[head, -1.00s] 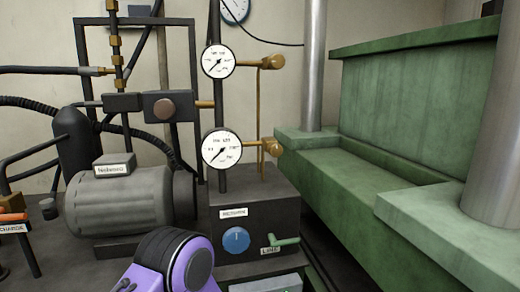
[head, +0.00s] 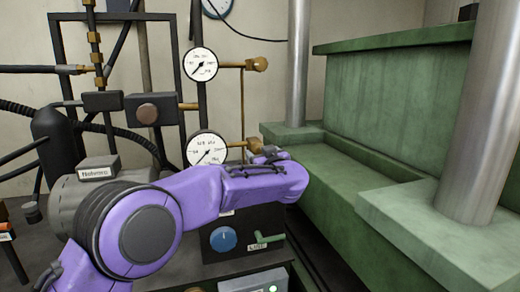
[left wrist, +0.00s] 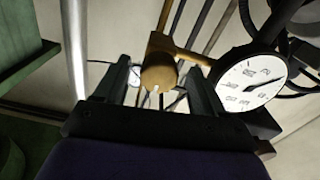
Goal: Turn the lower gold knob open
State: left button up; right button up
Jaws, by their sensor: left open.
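The lower gold knob (head: 254,145) sits at the right end of the gold pipe beside the lower white gauge (head: 206,149). My left gripper (head: 270,154) is at the knob and partly hides it in the head view. In the left wrist view the round gold knob (left wrist: 158,74) shows between my two dark, spread fingers, with the gauge (left wrist: 250,80) to the right. My left gripper is open; I cannot tell whether either finger touches the knob. My right gripper is not in view.
An upper gold knob (head: 258,64) is beside the upper gauge (head: 200,64). Below my arm are a blue dial (head: 223,239) and a green lever (head: 270,238). The green press (head: 390,115) with steel columns stands close on the right.

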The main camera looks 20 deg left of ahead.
pick_arm(q)
jog(key=shift+x, duration=0.95)
jog(key=c, duration=1.1)
jog(key=shift+o, duration=0.2)
